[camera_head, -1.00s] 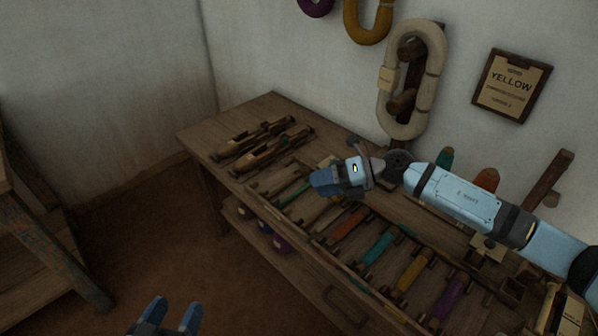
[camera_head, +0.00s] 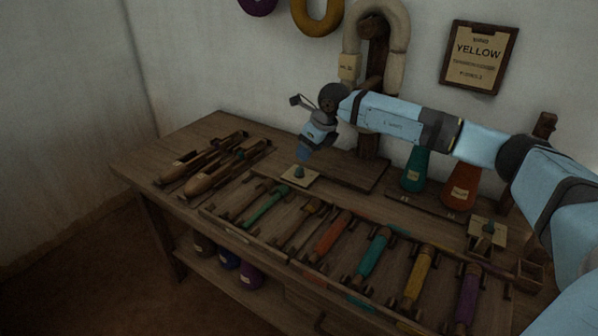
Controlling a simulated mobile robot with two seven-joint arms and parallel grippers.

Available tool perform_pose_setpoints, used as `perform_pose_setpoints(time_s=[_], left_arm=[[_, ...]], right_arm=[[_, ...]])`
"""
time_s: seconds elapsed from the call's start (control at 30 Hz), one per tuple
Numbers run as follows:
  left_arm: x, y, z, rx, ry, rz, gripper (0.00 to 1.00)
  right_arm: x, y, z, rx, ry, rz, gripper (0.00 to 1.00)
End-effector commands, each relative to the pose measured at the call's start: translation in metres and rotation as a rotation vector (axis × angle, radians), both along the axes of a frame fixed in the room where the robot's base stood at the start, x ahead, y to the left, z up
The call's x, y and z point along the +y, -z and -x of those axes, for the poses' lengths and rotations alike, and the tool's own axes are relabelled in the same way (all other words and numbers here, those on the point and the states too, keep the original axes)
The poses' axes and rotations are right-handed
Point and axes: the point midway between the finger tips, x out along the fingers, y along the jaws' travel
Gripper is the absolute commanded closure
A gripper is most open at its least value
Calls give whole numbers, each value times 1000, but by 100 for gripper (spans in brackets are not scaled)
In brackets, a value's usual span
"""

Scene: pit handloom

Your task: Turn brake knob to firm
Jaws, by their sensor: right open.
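A small teal knob-like piece (camera_head: 299,172) stands on a pale square plate (camera_head: 291,181) on the wooden bench, behind the row of bobbins. A similar small piece on a pale plate (camera_head: 488,234) is at the bench's right. I cannot tell which one is the brake knob, and no setting mark is readable. My right gripper (camera_head: 303,154) points down just above the left plate, apart from the knob-like piece as far as I can see. It is open and looks empty. My left gripper is out of view.
Wooden shuttles (camera_head: 211,165) lie at the bench's left end. A rack holds several coloured bobbins (camera_head: 373,254) along the front. Teal (camera_head: 414,169) and orange (camera_head: 462,186) cones stand behind on the right. A yarn hank (camera_head: 352,38) and a YELLOW sign (camera_head: 479,57) hang on the wall.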

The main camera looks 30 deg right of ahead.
Motion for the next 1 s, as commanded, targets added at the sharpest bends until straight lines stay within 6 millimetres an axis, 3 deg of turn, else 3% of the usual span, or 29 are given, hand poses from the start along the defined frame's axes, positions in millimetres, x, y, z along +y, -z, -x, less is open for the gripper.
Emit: perform_pose_setpoints(time_s=[0.1, 0.33, 0.8, 1.0], left_arm=[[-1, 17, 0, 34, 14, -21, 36], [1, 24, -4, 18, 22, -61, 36], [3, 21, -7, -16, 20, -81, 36], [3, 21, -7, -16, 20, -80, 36]], right_arm=[[5, 29, -9, 1, 0, 0, 45], [10, 61, -22, 1, -2, -1, 45], [12, 70, -27, -2, -1, -1, 45], [12, 70, -27, -1, -1, -1, 91]])
